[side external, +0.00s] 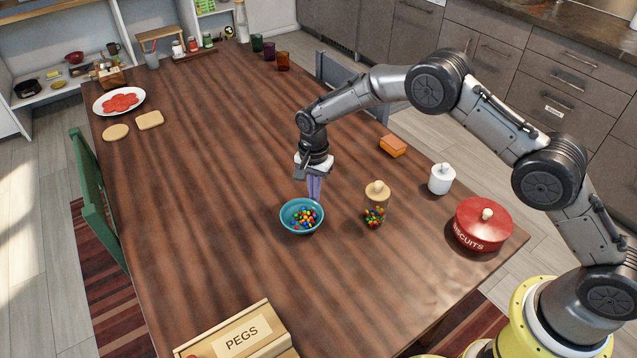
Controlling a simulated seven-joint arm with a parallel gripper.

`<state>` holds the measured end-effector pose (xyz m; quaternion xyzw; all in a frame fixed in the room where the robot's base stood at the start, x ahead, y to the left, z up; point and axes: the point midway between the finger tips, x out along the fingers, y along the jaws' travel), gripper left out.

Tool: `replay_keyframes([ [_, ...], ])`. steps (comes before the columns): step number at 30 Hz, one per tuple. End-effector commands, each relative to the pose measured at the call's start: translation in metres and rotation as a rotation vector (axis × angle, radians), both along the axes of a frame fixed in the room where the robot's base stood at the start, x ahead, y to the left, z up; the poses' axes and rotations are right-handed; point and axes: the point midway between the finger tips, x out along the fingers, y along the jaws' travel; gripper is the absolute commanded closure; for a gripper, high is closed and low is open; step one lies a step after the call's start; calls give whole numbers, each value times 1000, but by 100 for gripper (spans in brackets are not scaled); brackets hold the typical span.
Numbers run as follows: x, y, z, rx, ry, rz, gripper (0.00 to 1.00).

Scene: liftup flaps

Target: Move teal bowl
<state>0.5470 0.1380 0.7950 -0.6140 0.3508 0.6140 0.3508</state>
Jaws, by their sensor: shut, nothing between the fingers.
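The teal bowl (288,224) stands upright on the wooden table near its middle. Several small coloured candies (305,217) lie inside it. My gripper (315,196) points down at the bowl's far right rim. Its fingers are shut, with nothing visible between them. The fingertips are at or just behind the rim; I cannot tell whether they touch it.
Right of the bowl stand a corked candy jar (376,207), a white pot (441,179) and a red biscuit tin (483,224). An orange block (393,146) lies behind them. A PEGS box (235,337) is at the front. The table left of the bowl is clear.

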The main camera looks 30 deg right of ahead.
Motion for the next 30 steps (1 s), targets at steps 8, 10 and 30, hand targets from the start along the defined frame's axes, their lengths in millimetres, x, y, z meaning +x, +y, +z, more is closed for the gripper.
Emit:
replay_keyframes([
  [8, -2, 3, 0, 1, -1, -1, 100],
  [10, -2, 3, 0, 1, -1, -1, 100],
  [30, -76, 130, 1, 0, 0, 5, 100],
])
